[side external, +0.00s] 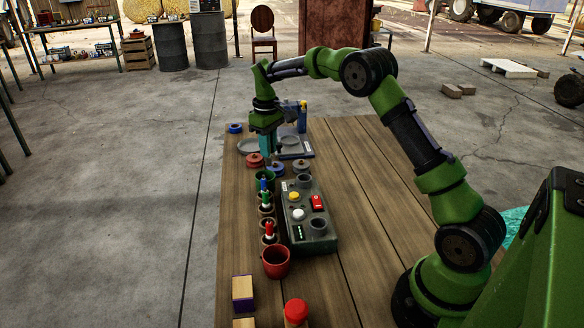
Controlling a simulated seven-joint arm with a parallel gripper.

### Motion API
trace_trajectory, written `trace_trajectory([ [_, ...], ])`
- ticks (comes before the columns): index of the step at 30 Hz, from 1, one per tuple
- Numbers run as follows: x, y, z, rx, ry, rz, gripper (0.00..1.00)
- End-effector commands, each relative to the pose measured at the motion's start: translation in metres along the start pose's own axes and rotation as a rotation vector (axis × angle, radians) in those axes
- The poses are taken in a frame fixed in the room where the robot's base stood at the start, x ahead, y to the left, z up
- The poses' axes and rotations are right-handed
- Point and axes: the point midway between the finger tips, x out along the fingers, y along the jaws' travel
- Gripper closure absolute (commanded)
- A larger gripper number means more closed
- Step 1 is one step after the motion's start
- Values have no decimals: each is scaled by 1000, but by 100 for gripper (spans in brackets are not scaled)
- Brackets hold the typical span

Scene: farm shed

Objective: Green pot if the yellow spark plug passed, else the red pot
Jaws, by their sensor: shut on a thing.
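My gripper (267,152) points down over the far end of the table, beyond the green pot (264,176). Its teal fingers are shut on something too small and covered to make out. The red pot (276,262) stands at the near end of a row of holders. Plugs with blue (264,184), green (265,197) and red (269,229) tops stand in that row. I cannot make out a yellow spark plug. The grey tester box (322,241) has a yellow button, a white button, a red switch and a small lit green display (299,231).
Knobbed round pieces, one red (255,160) and one blue (275,167), lie near my gripper. A grey dish (247,146), a blue ring (235,128) and a device with a blue post (303,118) are behind. A block (243,293) and a red-topped piece (296,312) stand in front.

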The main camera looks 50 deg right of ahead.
Motion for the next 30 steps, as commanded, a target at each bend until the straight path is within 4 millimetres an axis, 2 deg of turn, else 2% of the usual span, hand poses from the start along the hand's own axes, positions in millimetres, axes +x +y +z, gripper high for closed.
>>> trace_trajectory([
  [7,1,0,0,0,1,-1,100],
  [8,1,0,0,0,1,-1,82],
  [12,1,0,0,0,1,0,60],
  [14,1,0,0,0,1,0,53],
  [23,-1,0,0,0,1,0,53],
  [26,-9,0,-1,1,3,0,53],
  [30,-34,0,-1,1,6,2,53],
])
